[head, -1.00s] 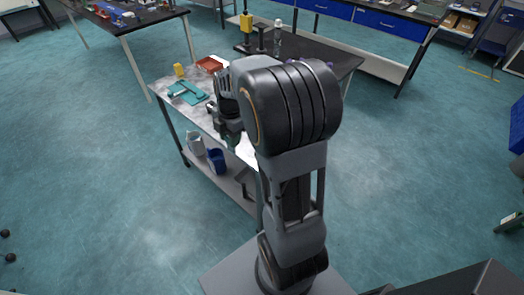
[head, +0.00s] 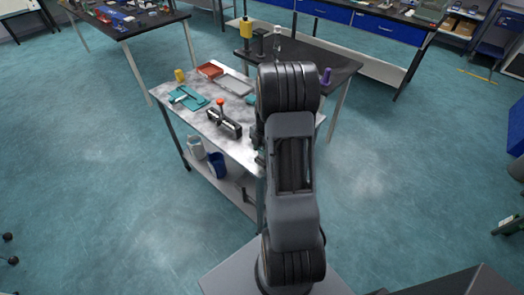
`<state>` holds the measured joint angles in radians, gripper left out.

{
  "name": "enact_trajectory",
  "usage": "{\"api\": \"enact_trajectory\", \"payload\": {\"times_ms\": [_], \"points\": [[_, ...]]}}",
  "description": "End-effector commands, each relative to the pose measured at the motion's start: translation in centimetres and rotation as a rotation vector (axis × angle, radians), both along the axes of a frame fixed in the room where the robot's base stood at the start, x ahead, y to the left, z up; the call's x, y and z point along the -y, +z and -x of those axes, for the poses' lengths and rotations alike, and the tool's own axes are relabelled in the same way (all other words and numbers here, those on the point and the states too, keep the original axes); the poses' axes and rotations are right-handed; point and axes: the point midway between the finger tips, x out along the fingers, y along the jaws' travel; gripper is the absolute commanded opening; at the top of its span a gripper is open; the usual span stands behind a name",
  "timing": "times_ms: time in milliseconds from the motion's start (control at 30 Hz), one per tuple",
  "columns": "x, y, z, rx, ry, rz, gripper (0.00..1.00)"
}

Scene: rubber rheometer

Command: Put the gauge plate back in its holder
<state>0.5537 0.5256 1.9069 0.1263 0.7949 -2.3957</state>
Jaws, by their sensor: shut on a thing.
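Part of my gripper (head: 258,160) shows at the left side of my arm, by the right end of the pale metal bench (head: 213,126). The rest is hidden behind my arm. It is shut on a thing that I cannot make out. I cannot pick out the gauge plate. A black slotted block (head: 231,129) stands on the middle of the bench, by a red-knobbed part (head: 220,101); I cannot tell whether this is the holder.
A teal mat (head: 177,104), a yellow object (head: 180,75), a red tray (head: 207,69) and a grey tray (head: 234,85) occupy the bench's far part. A white jug (head: 195,147) and blue bin (head: 216,164) stand below. A black table (head: 343,70) adjoins behind. The bench's near part looks clear.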

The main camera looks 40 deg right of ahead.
Motion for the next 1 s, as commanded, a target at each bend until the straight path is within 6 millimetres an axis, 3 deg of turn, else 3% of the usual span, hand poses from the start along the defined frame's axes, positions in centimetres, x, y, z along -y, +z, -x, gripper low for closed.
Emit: {"api": "enact_trajectory", "payload": {"times_ms": [200,600,633,867,1000], "points": [[0.0,-1.6,0.0,0.001,0.0,0.0,0.06],[0.0,-2.2,0.0,0.001,0.0,0.001,0.06],[-0.1,-2.1,0.0,0.001,0.0,0.001,0.38],[-0.1,-2.0,0.0,0.001,0.0,0.001,0.6],[0.0,-2.0,0.0,0.001,0.0,0.0,0.61]]}}
